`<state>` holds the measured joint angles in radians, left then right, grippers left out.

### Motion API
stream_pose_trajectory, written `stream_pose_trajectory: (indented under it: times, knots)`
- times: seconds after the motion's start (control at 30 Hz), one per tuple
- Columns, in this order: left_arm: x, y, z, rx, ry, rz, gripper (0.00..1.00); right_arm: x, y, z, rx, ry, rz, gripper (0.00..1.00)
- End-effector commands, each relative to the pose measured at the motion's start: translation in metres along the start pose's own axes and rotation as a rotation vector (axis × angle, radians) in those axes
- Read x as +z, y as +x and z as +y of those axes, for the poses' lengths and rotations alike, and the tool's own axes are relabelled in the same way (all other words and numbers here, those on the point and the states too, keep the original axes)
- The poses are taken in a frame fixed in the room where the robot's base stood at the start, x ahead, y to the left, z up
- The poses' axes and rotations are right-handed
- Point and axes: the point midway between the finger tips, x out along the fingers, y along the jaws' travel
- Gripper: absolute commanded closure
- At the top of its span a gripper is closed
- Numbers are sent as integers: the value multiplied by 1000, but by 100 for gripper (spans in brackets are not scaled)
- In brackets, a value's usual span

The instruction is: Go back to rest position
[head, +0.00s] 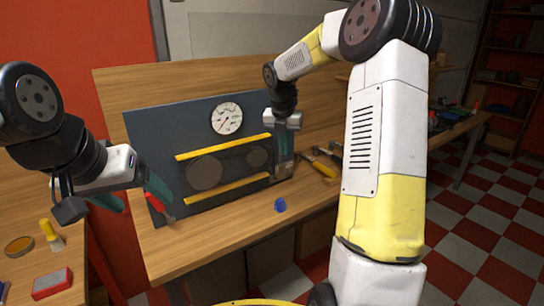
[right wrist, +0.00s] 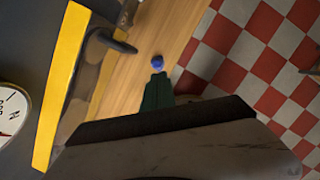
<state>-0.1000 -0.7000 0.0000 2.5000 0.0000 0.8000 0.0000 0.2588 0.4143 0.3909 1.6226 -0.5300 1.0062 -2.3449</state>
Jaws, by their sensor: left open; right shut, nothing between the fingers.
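My right gripper (head: 284,152) hangs fingers-down in front of the panel's right side. It is shut with nothing in it, and its green fingers (right wrist: 157,92) show in the right wrist view. A small blue piece (head: 280,204) lies on the wooden bench (head: 240,222); it also shows just beyond the fingertips in the right wrist view (right wrist: 157,62), where the gap to it cannot be judged.
The panel carries a white gauge (head: 227,118), two yellow rails (head: 215,190) and dark discs. Yellow-handled tools (head: 324,168) lie right of it. A red box (head: 52,283) and a yellow-handled item (head: 51,235) are at the lower left. Checkered floor (head: 480,235) is open at right.

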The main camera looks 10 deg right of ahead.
Motion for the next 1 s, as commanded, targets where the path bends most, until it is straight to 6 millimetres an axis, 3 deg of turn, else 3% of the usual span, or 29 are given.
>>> stream_pose_trajectory:
  times: [0.23, 0.37, 0.5, 0.7, 0.83, 1.0]
  knots:
    - [0, 0, 0, 0, 0, 0, 24, -3, -24, -3, 2, 33, -4, 100]
    - [0, 0, 0, 0, 0, 0, 24, -23, -51, -7, 16, 221, -25, 100]
    - [0, 0, 0, 0, 0, 0, 24, -66, -91, -20, 63, 612, -46, 100]
    - [0, 0, 0, 0, 0, 0, 24, -136, -133, -45, 176, 1254, -12, 100]
    - [0, 0, 0, 0, 0, 0, 24, -183, -148, -62, 262, 1677, 69, 100]
    - [0, 0, 0, 0, 0, 0, 24, -238, -155, -79, 348, 2181, 254, 100]
